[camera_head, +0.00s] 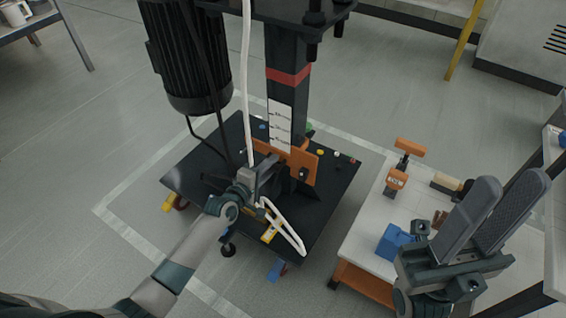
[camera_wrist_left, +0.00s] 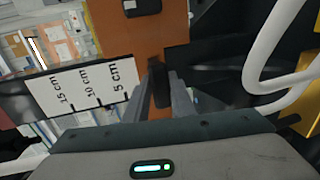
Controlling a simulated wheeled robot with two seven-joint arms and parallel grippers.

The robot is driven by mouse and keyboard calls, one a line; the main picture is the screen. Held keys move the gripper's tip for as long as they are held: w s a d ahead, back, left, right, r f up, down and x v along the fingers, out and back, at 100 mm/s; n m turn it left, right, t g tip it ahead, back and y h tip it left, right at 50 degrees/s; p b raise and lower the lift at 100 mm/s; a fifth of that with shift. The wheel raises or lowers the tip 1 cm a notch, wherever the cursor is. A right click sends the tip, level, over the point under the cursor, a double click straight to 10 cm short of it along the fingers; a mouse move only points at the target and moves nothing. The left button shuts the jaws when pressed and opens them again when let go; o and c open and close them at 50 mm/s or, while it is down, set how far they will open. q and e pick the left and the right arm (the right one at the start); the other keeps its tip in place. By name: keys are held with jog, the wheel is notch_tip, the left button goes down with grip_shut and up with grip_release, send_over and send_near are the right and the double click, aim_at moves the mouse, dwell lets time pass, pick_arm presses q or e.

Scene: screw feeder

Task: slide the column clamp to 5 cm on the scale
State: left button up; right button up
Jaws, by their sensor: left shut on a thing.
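The orange column clamp (camera_head: 300,163) sits around the dark column (camera_head: 287,90), just below the white scale (camera_head: 280,125). In the left wrist view the clamp (camera_wrist_left: 140,38) has its edge close beside the "5 cm" label of the scale (camera_wrist_left: 85,90), with 10 and 15 cm farther from it. My left gripper (camera_head: 262,170) is at the clamp's left side. In the wrist view its fingers (camera_wrist_left: 160,88) are shut on a dark tab of the clamp. My right gripper (camera_head: 514,184) is open and empty, at the right, away from the column.
A black motor (camera_head: 185,60) hangs left of the column. A white cable (camera_head: 246,90) runs down close to my left gripper. The dark base plate (camera_head: 325,205) carries small coloured parts. A small table (camera_head: 365,240) with a blue block (camera_head: 394,243) and orange tools stands at right.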

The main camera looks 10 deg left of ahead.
pick_arm(q)
jog(key=shift+r+p, duration=1.35)
jog(key=shift+r, duration=0.25)
jog(key=o, duration=1.1)
jog(key=shift+f, duration=0.1)
jog(key=shift+c, duration=0.7)
jog(key=shift+s, duration=0.1)
jog(key=shift+s+p, duration=0.75)
jog(key=shift+s, duration=0.3)
jog(key=p, duration=0.2)
send_near(278, 153)
jog(key=shift+s+a, duration=0.2)
jog(key=shift+s, duration=0.5)
